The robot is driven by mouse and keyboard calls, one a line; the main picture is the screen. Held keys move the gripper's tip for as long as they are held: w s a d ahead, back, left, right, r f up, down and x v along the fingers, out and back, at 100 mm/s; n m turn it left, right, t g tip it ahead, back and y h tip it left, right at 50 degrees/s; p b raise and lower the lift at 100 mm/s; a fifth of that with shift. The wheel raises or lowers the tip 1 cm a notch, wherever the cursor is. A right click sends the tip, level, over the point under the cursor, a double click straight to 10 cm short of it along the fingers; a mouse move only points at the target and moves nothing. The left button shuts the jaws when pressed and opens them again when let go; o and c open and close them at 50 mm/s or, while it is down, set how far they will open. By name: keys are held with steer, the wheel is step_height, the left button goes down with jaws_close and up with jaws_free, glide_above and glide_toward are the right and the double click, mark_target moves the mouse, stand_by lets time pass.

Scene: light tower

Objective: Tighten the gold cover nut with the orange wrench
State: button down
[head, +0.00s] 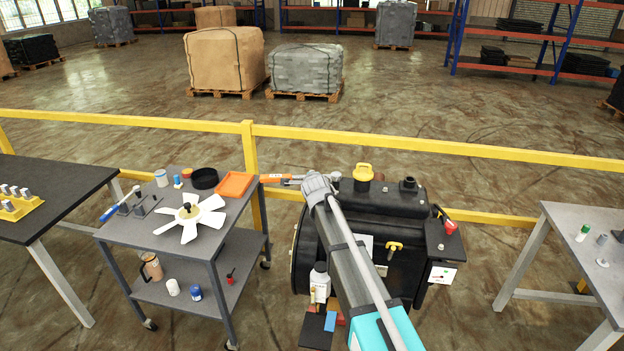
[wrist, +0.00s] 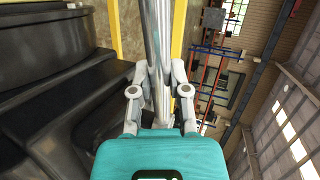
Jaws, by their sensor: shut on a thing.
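My gripper (head: 318,184) is shut on the orange wrench (head: 276,179) at the upper left of the black machine (head: 390,205). The wrench's orange end points left, over the gap beside the grey cart. In the wrist view my gripper (wrist: 160,76) has its two fingers closed about the wrench's grey metal shaft (wrist: 153,30), which runs away from me. A yellow-gold fitting (head: 394,247) sits on the machine's front, and a yellow cap (head: 363,171) on its top. I cannot tell a gold cover nut for certain. My arm hides part of the machine's middle.
The grey cart (head: 145,232) at left bears a white fan (head: 190,216), an orange tray (head: 234,185), a black bowl (head: 204,178) and a blue-handled tool (head: 111,212). A yellow rail (head: 440,147) runs behind the machine. A grey table (head: 570,240) stands right.

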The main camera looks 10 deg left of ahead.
steer(key=shift+w+a+m+h, duration=0.15)
steer(key=shift+w+m+h, duration=0.35)
steer(key=shift+h, duration=0.2)
steer(key=shift+w+f+m+h, duration=0.1)
steer(key=shift+w+m+h, duration=0.2)
steer(key=shift+m+h, duration=0.25)
steer(key=shift+w, duration=0.1)
steer(key=shift+s+y, duration=0.25)
stand_by(0.4)
stand_by(0.4)
steer(key=shift+n, duration=0.25)
steer(key=shift+r+p, duration=2.8)
steer(key=shift+r, duration=0.1)
steer(key=shift+f, duration=0.1)
